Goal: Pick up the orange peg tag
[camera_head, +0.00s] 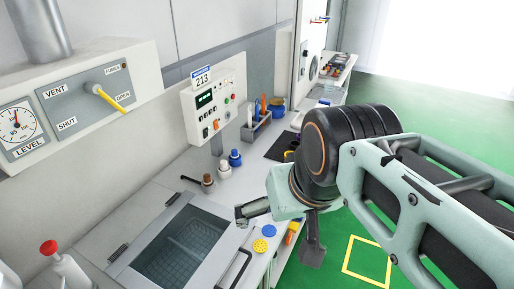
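An orange item (292,228), which looks like the orange peg tag, shows at the front edge of the bench. It is small and partly covered by my arm, so its exact shape and how it hangs are hard to tell. My gripper (279,232) is above the bench edge with its two fingers spread wide, one toward the left and one pointing down at the right. The orange item appears between the fingers in the picture. I see no contact, and nothing is held.
A blue disc (269,231) and a yellow disc (260,246) lie beside a dark bent handle (235,268). A sunken basin (180,250) is at left. The green floor (430,115) at right has a yellow-outlined square (346,268).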

